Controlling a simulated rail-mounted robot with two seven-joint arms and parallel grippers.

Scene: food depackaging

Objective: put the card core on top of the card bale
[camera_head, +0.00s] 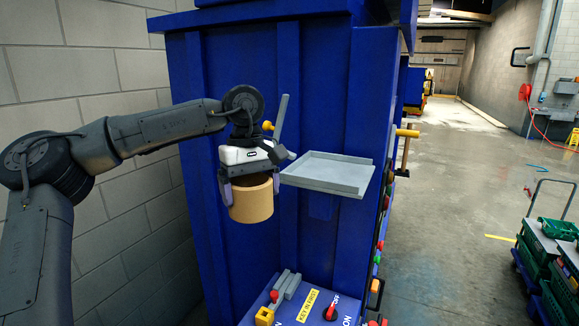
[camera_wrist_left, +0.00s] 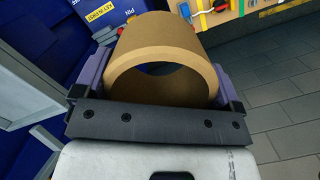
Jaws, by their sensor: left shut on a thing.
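The card core (camera_head: 251,203), a short thick-walled brown tube, hangs in my left gripper (camera_head: 252,188) in front of the blue machine. In the left wrist view the core (camera_wrist_left: 165,45) shows its open end, with the two purple-grey fingers of the gripper (camera_wrist_left: 160,85) on either side of its wall. The left gripper is shut on the core, which is clear of any surface in the head view. I cannot make out the card bale in either view. My right gripper is not in view.
The tall blue machine (camera_head: 240,110) stands close behind the core. A grey shelf (camera_head: 330,173) juts out just to the right. A control panel (camera_head: 315,306) lies below. A trolley with green crates (camera_head: 539,262) stands at far right; the floor between (camera_head: 450,190) is open.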

